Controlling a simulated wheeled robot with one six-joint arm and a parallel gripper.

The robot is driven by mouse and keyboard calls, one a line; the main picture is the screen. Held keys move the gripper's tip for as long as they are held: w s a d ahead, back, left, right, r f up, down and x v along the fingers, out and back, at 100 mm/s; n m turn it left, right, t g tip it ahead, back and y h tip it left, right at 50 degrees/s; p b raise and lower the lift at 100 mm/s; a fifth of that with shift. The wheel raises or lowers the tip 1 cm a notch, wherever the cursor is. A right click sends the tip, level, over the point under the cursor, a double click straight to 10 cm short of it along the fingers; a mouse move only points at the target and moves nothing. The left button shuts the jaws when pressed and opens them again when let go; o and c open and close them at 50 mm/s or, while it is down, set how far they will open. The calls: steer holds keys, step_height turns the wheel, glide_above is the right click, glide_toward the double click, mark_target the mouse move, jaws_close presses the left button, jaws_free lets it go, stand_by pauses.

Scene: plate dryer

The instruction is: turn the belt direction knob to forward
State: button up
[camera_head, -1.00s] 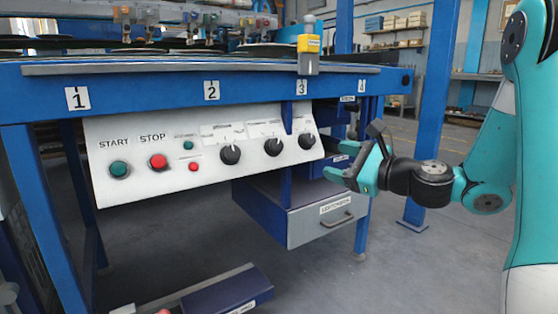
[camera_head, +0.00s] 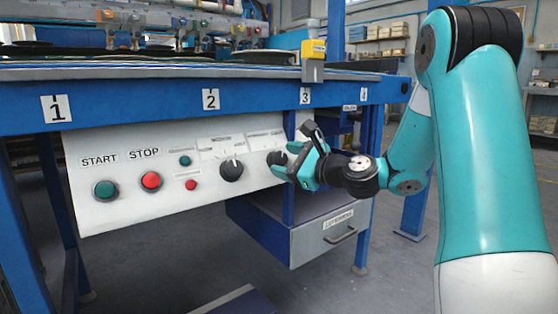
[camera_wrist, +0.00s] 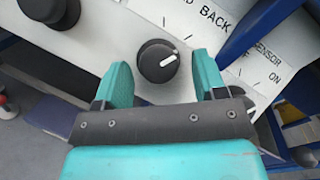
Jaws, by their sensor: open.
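The belt direction knob, a round black knob (camera_wrist: 152,66) with a white pointer mark, sits between my open fingers in the wrist view. Its label ends in "D BACK"; the rest is cut off. The mark points up and right, towards the BACK side as far as I can tell. In the head view this knob (camera_head: 274,158) is the middle one, partly covered by my gripper (camera_head: 291,162). My gripper (camera_wrist: 161,70) is open, one finger on each side of the knob; I cannot tell whether either touches it.
Another black knob (camera_head: 232,170) is to the left on the white panel (camera_head: 120,205), with the green START (camera_head: 106,190) and red STOP (camera_head: 151,181) buttons. A drawer (camera_head: 322,236) is below.

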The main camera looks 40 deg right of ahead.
steer(key=shift+a, duration=0.15)
steer(key=shift+c, duration=0.6)
steer(key=c, duration=0.8)
steer(key=shift+n+y+p, duration=0.3)
steer(key=shift+n+p, duration=0.1)
steer(key=n+p, duration=0.1)
steer(key=n+g+y+p, duration=0.1)
steer(key=n+p, duration=0.1)
steer(key=shift+d+r+g, duration=0.25)
steer(key=shift+r+g, duration=0.05)
steer(key=shift+g, duration=0.1)
steer(key=n+g+p, duration=0.1)
steer(key=n, duration=0.1)
steer(key=n+y+p, duration=0.1)
steer(key=p, duration=0.1)
steer(key=shift+w+d+r+n+g, duration=0.1)
steer(key=shift+r+n+g, duration=0.05)
steer(key=shift+n+g, duration=0.25)
steer(key=n+g+p, duration=0.1)
steer(key=n+p, duration=0.2)
steer(key=p, duration=0.1)
steer(key=shift+n+g+y+p, duration=0.3)
steer(key=shift+g+y+p, duration=0.05)
steer(key=shift+g+y, duration=0.05)
steer(key=n+g+p, duration=0.1)
steer(key=n+p, duration=0.1)
steer(key=shift+w+d+p, duration=0.1)
steer(key=shift+p, duration=0.2)
steer(key=shift+n+g, duration=0.3)
